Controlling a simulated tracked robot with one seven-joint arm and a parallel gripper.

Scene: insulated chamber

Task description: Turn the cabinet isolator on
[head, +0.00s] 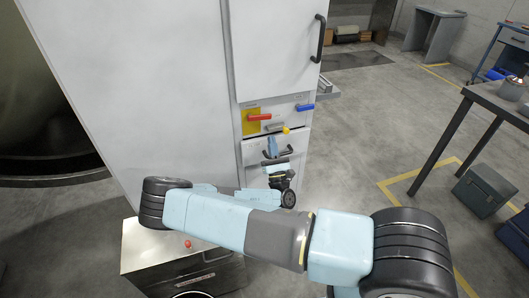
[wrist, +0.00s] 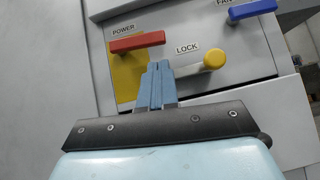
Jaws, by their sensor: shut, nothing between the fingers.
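The cabinet's switch panel shows a red handle (wrist: 137,42) on a yellow plate (wrist: 127,75), labelled POWER. The red handle lies roughly horizontal; it also shows in the head view (head: 259,117). Below and right of it is a grey lever with a yellow knob (wrist: 214,59), labelled LOCK, pointing right; the knob also shows in the head view (head: 286,130). My gripper (wrist: 159,66) is shut and empty, its fingertips just below the red handle and left of the lock lever, whose left end they may cover. I cannot tell whether they touch anything. The gripper also shows in the head view (head: 271,141).
A blue handle (wrist: 251,10) labelled FAN is at the panel's right. A cabinet door with a black handle (head: 319,38) is above, and a drawer front with a dark handle is below. A metal box (head: 185,255) stands at the cabinet's foot. A table (head: 500,100) is at right.

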